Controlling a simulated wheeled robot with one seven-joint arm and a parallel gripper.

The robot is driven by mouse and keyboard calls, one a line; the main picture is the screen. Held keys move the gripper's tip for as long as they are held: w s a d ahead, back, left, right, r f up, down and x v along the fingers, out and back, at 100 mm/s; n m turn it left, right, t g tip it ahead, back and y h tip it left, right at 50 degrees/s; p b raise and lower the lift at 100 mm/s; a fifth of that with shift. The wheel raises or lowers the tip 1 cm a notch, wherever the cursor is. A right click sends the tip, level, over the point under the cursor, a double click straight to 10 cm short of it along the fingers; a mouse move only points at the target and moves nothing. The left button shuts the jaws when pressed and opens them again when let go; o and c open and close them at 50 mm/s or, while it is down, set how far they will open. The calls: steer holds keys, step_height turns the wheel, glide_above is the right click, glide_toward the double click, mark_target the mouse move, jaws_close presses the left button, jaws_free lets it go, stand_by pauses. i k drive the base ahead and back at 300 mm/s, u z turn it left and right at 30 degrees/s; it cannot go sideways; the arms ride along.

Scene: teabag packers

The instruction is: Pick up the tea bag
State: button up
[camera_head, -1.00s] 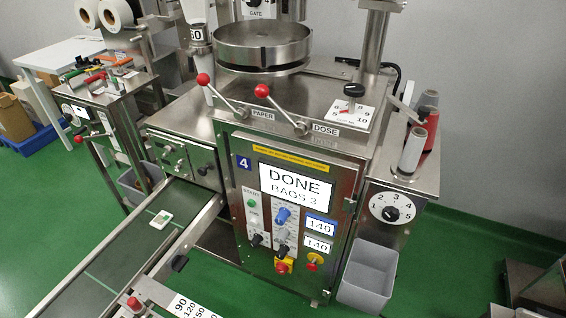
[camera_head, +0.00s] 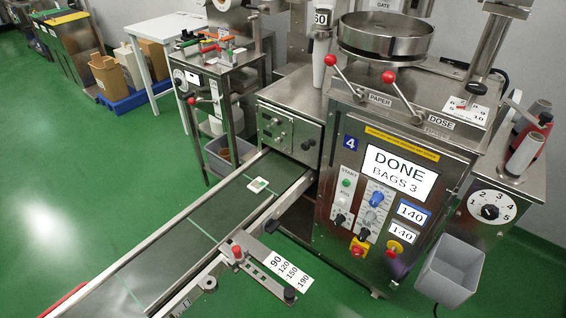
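A small white tea bag (camera_head: 258,185) with a green mark lies flat on the dark green conveyor belt (camera_head: 185,245), near the belt's upper end by the machine outlet. The packing machine (camera_head: 345,190) to its right has a display (camera_head: 398,172) reading "DONE BAGS 3". My gripper is not in view.
A guide with a scale plate (camera_head: 285,272) marked 90 to 190 and a red knob sits on the belt's right side. A grey bin (camera_head: 451,272) hangs at the machine's lower right. A steel stand (camera_head: 218,90) with coloured tools is behind. Green floor (camera_head: 60,190) is open at left.

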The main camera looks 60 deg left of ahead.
mark_target(259, 184)
steer(key=u, duration=3.85)
steer(key=k, duration=0.8)
steer(key=z, duration=1.05)
steer(key=i, duration=0.5)
steer(key=u, duration=1.2)
steer(key=i, duration=0.35)
steer(key=z, duration=0.05)
